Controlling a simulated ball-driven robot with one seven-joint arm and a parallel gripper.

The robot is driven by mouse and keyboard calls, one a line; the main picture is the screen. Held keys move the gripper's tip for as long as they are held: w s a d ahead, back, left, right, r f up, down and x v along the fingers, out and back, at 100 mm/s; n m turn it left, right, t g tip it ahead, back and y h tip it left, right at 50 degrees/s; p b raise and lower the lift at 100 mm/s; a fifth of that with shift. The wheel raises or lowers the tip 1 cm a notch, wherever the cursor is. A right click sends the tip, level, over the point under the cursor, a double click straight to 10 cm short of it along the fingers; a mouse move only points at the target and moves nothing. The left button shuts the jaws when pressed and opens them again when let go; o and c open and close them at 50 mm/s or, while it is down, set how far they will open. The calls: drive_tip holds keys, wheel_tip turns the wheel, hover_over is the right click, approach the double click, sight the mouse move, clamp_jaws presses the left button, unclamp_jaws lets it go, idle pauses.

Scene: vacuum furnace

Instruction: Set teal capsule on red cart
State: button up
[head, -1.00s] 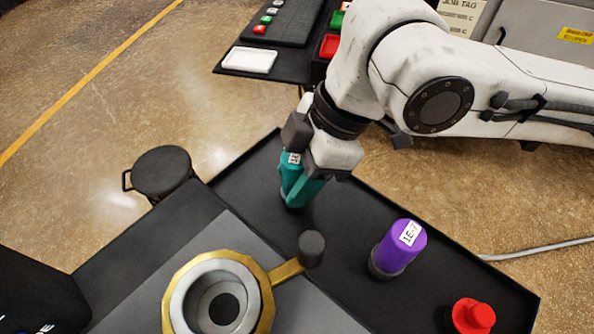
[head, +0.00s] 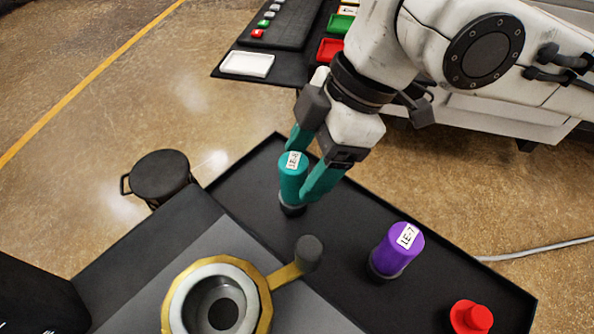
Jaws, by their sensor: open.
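The teal capsule (head: 291,183) stands upright on the black tray (head: 345,224), its dark base down and a white label near its top. My gripper (head: 305,165) is open, with its teal fingers on either side of the capsule's upper part. I cannot tell whether a finger touches it. No whole red cart can be made out; a red tray (head: 330,49) shows on a dark surface at the top, partly behind my arm.
A purple capsule (head: 398,250) and a red capsule-like object (head: 471,317) stand to the right on the black tray. A brass-ringed port with a handle (head: 262,300) is in front. A white tray (head: 247,64) and black stool-like canister (head: 160,174) are at left.

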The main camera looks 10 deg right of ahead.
drive_tip(key=v, duration=0.7)
drive_tip(key=shift+r, duration=0.35)
